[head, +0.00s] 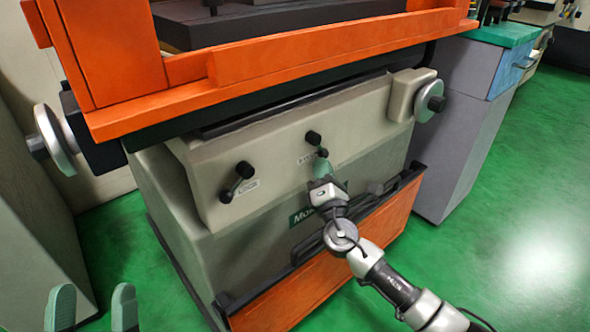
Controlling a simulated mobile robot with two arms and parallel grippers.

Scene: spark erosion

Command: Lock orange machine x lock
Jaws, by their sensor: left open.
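The orange machine (330,47) has a beige front with two small black-knobbed lock levers. The left lever (236,183) slants from a knob at upper right to one at lower left. The right lever (314,139) has a label beside it; I cannot read either label surely. My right gripper (322,168) is right at the lower end of the right lever, with green fingertips there; whether it touches or grips the lever is unclear. My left gripper (93,305) is open and empty at the bottom left, well away from both levers.
Handwheels stick out at the left (55,140) and right (430,101) of the machine. An orange panel with a black rail (330,262) sits low in front. A grey cabinet (470,120) stands at right. Green floor (520,240) is free at right.

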